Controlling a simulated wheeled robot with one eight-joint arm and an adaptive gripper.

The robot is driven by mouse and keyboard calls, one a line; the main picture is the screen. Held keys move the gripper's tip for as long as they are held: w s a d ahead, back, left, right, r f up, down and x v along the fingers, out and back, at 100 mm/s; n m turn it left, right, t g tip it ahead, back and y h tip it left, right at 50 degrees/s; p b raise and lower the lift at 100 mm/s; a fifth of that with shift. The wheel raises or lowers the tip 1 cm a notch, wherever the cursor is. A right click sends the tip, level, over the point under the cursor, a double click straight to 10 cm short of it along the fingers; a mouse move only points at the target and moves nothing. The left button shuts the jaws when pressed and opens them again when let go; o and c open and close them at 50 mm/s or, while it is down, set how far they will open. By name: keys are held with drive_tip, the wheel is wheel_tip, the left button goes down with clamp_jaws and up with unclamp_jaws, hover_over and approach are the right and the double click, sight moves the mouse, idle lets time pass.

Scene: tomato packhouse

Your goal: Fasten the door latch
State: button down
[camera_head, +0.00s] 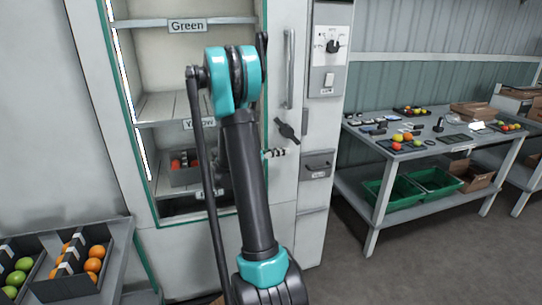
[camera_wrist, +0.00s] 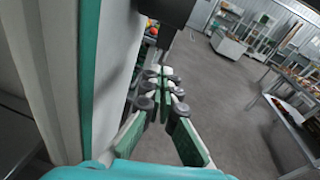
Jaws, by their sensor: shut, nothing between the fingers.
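The door latch (camera_head: 287,131) is a dark turning lever on the pale cabinet front in the head view. It lies tilted, running from upper left to lower right, below a vertical door handle (camera_head: 288,68). My gripper (camera_head: 281,152) is just below the latch, pointing right, and looks apart from it. In the wrist view my gripper (camera_wrist: 165,74) is shut with nothing between its fingers. A dark block (camera_wrist: 166,18) shows beyond the fingertips there; I cannot tell whether it is the latch. My arm hides part of the cabinet's shelf area.
The cabinet (camera_head: 160,190) has lit shelves labelled Green and Yellow. A control panel (camera_head: 329,48) and a lower pull handle (camera_head: 318,166) are right of the latch. A work table (camera_head: 375,165) with trays stands at right, fruit crates (camera_head: 70,286) at lower left. Floor between is clear.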

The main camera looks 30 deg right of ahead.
sight(288, 132)
drive_tip(key=shift+d+r, duration=1.05)
drive_tip(key=shift+d, duration=0.1)
